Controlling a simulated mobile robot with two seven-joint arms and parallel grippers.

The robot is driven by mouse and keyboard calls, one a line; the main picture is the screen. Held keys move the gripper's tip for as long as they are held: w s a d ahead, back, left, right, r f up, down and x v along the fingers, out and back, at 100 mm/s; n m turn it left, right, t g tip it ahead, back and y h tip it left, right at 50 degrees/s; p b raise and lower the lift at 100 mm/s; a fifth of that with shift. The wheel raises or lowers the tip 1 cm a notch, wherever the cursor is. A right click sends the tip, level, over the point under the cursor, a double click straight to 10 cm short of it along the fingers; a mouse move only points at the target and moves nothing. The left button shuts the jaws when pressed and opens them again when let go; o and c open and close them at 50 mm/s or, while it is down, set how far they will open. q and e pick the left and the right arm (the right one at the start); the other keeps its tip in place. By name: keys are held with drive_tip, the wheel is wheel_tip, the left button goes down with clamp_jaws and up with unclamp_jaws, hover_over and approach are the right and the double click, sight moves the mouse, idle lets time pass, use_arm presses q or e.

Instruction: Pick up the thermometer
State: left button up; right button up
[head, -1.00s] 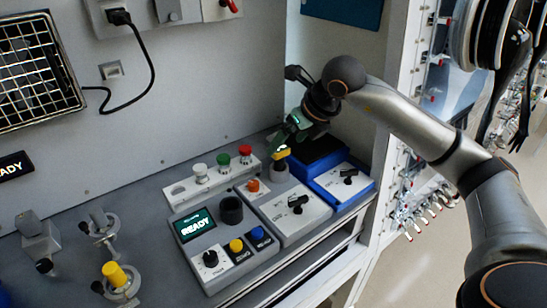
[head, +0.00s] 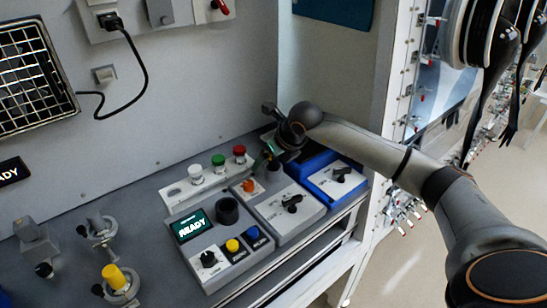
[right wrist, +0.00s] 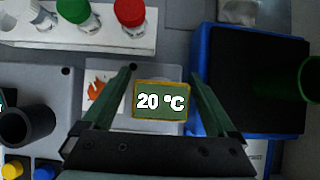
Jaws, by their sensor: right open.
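The thermometer (right wrist: 161,102) shows in the right wrist view as a small green display with a yellow rim, reading "20 °C". It lies between the two fingers of my right gripper (right wrist: 162,85), which are apart with a gap on each side. In the head view my right gripper (head: 267,158) reaches down behind the hotplate unit with the flame mark, and it hides the thermometer there. My left gripper is in neither view.
A white rack (right wrist: 75,38) with white, green and red capped vials stands at the back left. A wall is behind.

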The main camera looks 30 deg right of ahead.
drive_tip(key=shift+w+f, duration=0.1)
drive_tip(key=shift+f, duration=0.15)
clamp_jaws()
idle(0.6)
drive_tip(key=shift+r, duration=0.2)
drive_tip(key=shift+r, duration=0.3)
drive_tip(key=r, duration=0.1)
drive_tip(key=r+p, duration=0.2)
drive_tip(key=shift+s+r, duration=0.2)
drive_tip(key=shift+s, duration=0.1)
drive_tip(key=s+a+r, duration=0.2)
drive_tip(key=s+r, duration=0.6)
drive_tip(key=s, duration=0.5)
drive_tip(key=shift+s+r, duration=0.2)
drive_tip(key=shift+r, duration=0.15)
